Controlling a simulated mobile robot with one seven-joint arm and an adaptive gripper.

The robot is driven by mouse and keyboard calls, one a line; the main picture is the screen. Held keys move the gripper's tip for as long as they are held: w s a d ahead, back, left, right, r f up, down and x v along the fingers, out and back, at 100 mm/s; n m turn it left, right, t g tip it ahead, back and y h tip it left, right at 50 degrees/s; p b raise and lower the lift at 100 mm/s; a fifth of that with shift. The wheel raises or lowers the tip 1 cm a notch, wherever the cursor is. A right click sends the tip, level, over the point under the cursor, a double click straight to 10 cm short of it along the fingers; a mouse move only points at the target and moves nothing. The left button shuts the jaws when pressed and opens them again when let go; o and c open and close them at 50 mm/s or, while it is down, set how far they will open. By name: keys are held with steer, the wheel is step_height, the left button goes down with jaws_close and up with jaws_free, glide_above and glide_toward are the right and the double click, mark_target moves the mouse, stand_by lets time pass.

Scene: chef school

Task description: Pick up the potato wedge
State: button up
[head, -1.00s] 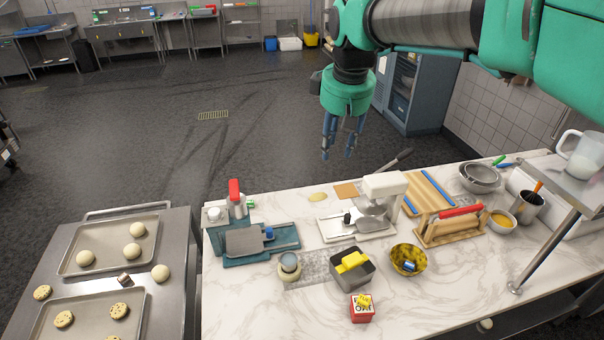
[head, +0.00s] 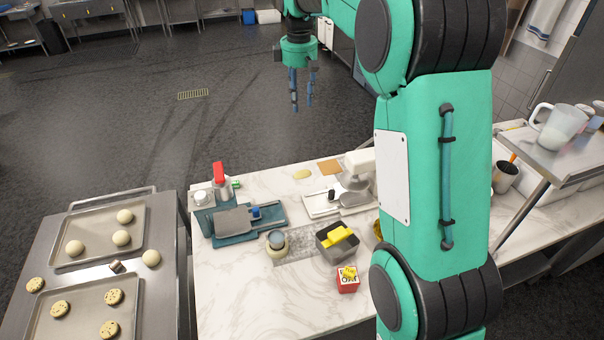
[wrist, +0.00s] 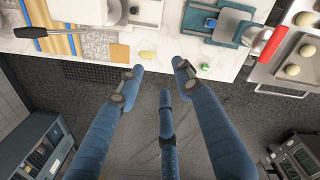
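The potato wedge (head: 302,174) appears to be the small pale yellow oval lying flat on the marble counter (head: 225,300), near its far edge. In the wrist view the oval (wrist: 147,55) lies just past the fingertips, on the counter near the edge. My gripper (head: 302,104) hangs fingers-down over the dark floor beyond the counter, above and behind the oval in the head view. In the wrist view my gripper (wrist: 158,78) has its three blue fingers spread apart with nothing between them.
A brown square (head: 330,167) lies right of the oval. A white slicer-like machine (head: 360,163) stands farther right, and a red-topped dispenser (head: 219,174) and teal board (head: 270,226) stand left. My arm hides the counter's right part.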

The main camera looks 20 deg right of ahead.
steer(key=w+d+f+n+g+p, duration=0.1)
steer(key=w+d+f+n, duration=0.1)
steer(key=w+f, duration=0.55)
steer(key=n+g+p, duration=0.2)
steer(key=n+p, duration=0.1)
steer(key=n, duration=0.1)
glide_toward(302, 171)
steer(key=shift+w+d+f+n+g+p, duration=0.1)
steer(key=shift+w+f+n+g+p, duration=0.4)
steer(key=shift+w+f+n, duration=0.45)
steer(key=shift+s+r, duration=0.1)
steer(key=shift+s, duration=0.1)
steer(key=shift+x, duration=1.2)
steer(key=shift+p+x, duration=0.35)
steer(key=shift+x, duration=2.1)
